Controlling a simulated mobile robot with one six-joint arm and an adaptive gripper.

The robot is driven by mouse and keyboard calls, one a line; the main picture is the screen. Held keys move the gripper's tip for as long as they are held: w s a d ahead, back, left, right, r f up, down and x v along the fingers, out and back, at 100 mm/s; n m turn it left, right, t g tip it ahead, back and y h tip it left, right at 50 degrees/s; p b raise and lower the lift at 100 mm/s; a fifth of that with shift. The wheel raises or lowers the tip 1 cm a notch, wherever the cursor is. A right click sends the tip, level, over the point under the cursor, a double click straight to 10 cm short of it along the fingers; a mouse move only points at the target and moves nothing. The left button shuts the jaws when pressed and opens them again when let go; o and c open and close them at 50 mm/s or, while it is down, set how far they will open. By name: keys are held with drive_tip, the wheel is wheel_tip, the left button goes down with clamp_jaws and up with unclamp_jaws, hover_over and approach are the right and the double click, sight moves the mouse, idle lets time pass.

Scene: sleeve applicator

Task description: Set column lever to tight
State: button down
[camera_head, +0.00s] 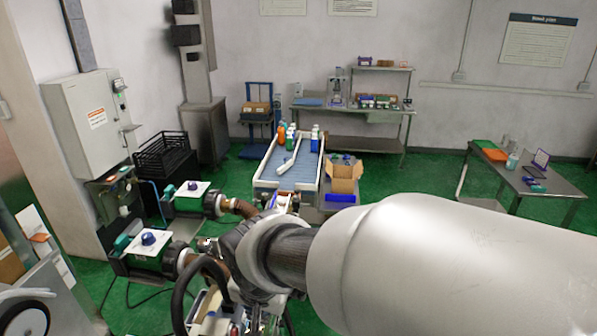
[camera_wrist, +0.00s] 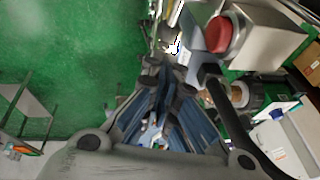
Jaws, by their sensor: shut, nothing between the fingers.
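My gripper (camera_wrist: 168,82) shows in the wrist view with its dark fingers pointing up the picture. It is shut and nothing shows between the fingertips. A round red knob (camera_wrist: 218,34) on a grey metal box sits up and to the right of the fingertips, apart from them. A dark bar (camera_wrist: 226,108) with a rounded upper end runs down from beside the knob. I cannot tell whether it is the column lever, nor read any setting. In the head view my arm covers the lower middle, and I cannot make out the fingertips or a column lever.
A blue conveyor (camera_head: 288,160) carries several bottles. Two white panels with blue knobs (camera_head: 192,186) (camera_head: 149,238) stand on the left, near my arm. An open cardboard box (camera_head: 343,177) sits right of the conveyor. A metal table (camera_head: 535,190) stands far right. Green floor is clear between.

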drive_tip(key=shift+s+a+f, duration=0.15)
drive_tip(key=shift+s+f, duration=0.15)
drive_tip(key=shift+f, duration=0.25)
drive_tip(key=shift+p, duration=0.4)
